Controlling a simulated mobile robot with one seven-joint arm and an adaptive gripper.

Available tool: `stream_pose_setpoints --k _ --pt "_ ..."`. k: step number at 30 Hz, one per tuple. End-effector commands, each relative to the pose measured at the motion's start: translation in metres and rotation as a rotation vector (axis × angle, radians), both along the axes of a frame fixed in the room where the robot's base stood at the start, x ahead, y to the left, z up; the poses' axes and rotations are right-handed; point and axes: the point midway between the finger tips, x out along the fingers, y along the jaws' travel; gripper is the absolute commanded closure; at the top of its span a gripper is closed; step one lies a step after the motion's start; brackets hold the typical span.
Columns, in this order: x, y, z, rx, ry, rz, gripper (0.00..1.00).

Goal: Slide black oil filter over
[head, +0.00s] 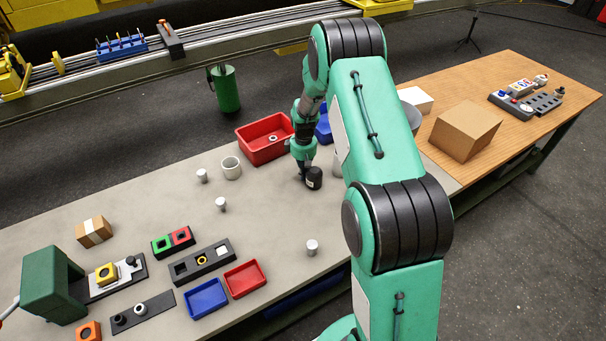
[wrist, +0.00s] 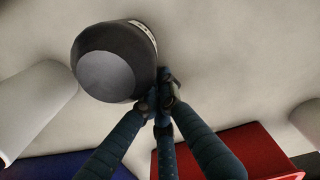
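The black oil filter (head: 315,178) is on the grey table in the head view, just right of my gripper (head: 303,178). In the wrist view the oil filter (wrist: 112,62) fills the upper left, with a smooth round grey end and a pale band at its far edge. My gripper (wrist: 163,103) shows there with its fingers drawn together, beside the filter and not around it. The fingertips look very close to its side; whether they touch I cannot tell. Nothing shows between the fingers. I cannot tell whether the filter stands or is tilted.
A red bin (head: 264,152) and a blue bin (head: 323,132) stand behind my gripper. A pale cylinder (wrist: 35,105) is close to the filter, mostly hidden by my arm in the head view. A white mug (head: 231,168) and small cylinders stand left.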

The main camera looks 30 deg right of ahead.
Motion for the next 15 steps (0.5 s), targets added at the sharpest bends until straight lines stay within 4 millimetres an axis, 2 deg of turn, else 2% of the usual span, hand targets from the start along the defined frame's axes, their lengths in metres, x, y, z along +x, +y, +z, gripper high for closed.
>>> stream_pose_setpoints --k 8,15 --pt "0.013 0.006 -0.001 0.000 0.000 0.001 1.00" --pt "0.039 0.016 0.002 -0.001 -0.001 0.001 1.00"
